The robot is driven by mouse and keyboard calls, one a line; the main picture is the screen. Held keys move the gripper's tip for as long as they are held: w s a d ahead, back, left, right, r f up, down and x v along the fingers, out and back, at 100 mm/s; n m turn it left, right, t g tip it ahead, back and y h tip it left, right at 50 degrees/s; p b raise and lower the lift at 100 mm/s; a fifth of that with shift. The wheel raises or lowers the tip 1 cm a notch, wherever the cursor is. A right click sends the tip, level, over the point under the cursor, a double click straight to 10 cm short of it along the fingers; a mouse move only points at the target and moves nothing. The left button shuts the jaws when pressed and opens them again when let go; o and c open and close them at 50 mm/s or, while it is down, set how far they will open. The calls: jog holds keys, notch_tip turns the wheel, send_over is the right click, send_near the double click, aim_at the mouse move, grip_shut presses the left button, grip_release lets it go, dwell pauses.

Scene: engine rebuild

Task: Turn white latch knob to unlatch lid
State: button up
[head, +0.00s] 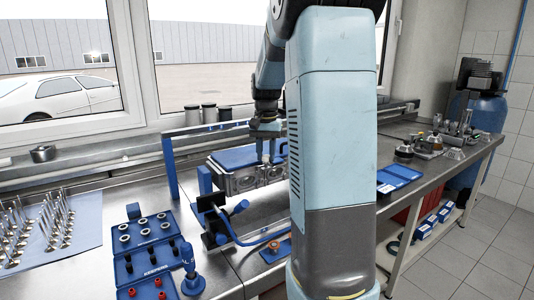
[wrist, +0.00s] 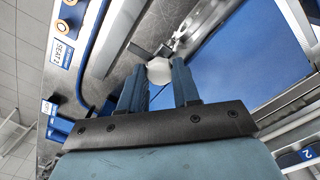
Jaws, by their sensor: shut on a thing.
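The white latch knob (wrist: 159,70) is round and sits at the edge of a blue lid (wrist: 245,55) in the wrist view. My gripper (wrist: 159,84) has its two blue fingertips on either side of the knob and is shut on it. In the head view, my gripper (head: 267,151) points down at the front right edge of the blue lid (head: 232,158), which lies flat on a metal block (head: 245,180). The knob is small there and partly hidden by the fingers. How far it is turned cannot be told.
A blue upright frame (head: 169,165) stands left of the block. A blue tray with rings (head: 135,262) and a blue mat with valves (head: 60,222) lie further left. A blue case (head: 398,176) lies on the bench to the right, beyond my arm.

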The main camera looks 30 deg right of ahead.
aim_at(266, 156)
jog(key=shift+w+m, duration=0.1)
jog(key=shift+m, duration=0.2)
jog(key=o, duration=1)
jog(key=shift+o, duration=0.2)
notch_tip(266, 156, up, 14)
jog(key=shift+f, duration=0.15)
dwell(0.4)
